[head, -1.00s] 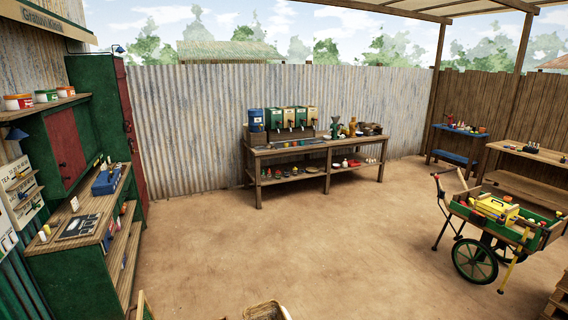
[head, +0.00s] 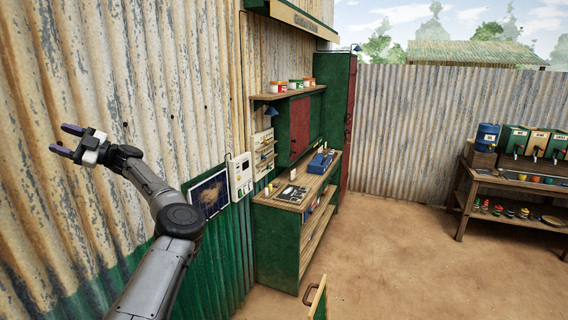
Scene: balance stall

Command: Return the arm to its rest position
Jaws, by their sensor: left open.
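My left gripper (head: 66,141) is at the left of the head view, raised in front of the corrugated metal wall (head: 190,80). Its two dark fingers are spread apart, with nothing between them. My left arm comes up from the bottom left and bends at the elbow, with the forearm pointing up and to the left. I cannot tell how far the gripper is from the wall. My right gripper is not in view.
A green cabinet with a wooden counter (head: 311,187) stands along the wall, with a blue box (head: 321,161) on it. A dark panel (head: 209,193) and a white box (head: 240,176) are on the wall near my arm. A wooden table (head: 510,183) stands at the right.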

